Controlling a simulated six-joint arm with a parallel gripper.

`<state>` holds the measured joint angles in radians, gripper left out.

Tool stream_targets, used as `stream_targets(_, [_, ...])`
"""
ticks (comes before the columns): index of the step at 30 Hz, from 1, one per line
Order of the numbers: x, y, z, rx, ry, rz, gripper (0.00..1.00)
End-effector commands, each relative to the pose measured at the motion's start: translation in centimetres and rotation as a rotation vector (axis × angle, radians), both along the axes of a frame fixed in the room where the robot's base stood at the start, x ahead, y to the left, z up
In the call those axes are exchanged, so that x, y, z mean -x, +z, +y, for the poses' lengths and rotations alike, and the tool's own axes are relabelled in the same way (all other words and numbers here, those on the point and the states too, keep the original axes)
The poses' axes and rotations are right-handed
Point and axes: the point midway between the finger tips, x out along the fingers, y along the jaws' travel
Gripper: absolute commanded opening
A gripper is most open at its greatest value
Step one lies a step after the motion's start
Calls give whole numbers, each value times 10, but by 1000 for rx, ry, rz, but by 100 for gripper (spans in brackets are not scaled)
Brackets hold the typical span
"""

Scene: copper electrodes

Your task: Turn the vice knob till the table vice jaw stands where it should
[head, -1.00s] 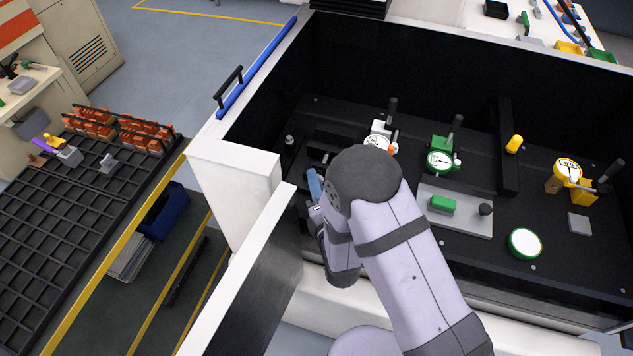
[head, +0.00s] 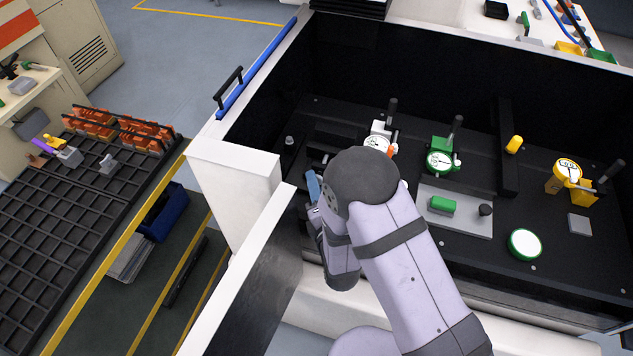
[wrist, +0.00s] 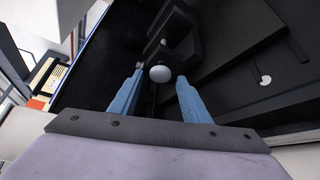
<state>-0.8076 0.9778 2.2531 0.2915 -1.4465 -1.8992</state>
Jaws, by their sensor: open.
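The vice knob (wrist: 160,73) is a pale grey ball in the wrist view, near a dark table vice (wrist: 187,28). My gripper (wrist: 159,78) has two blue fingers spread apart, with the knob showing between their tips. I cannot tell how far the knob is from the tips in depth, and neither finger is seen pressing on it. In the head view the dark vice (head: 335,139) is partly behind my arm. My gripper's blue finger (head: 313,187) shows at the arm's left side there, and the knob is hidden. The jaw's position cannot be read.
The vice is in a dark, walled bay. A white dial gauge (head: 376,144), a green gauge (head: 440,161) and a yellow gauge (head: 567,172) stand to the right. A white panel edge (head: 240,265) rises at the left front. A slotted rack (head: 60,230) stands further left.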

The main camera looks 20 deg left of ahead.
Motion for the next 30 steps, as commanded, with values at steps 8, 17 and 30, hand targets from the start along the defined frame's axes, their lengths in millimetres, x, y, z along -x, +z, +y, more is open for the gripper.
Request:
stream_targets(8, [25, 0, 1, 0, 4, 2, 43])
stream_targets(17, [50, 0, 1, 0, 3, 1, 43])
stream_targets(30, [55, 0, 0, 0, 0, 0, 43])
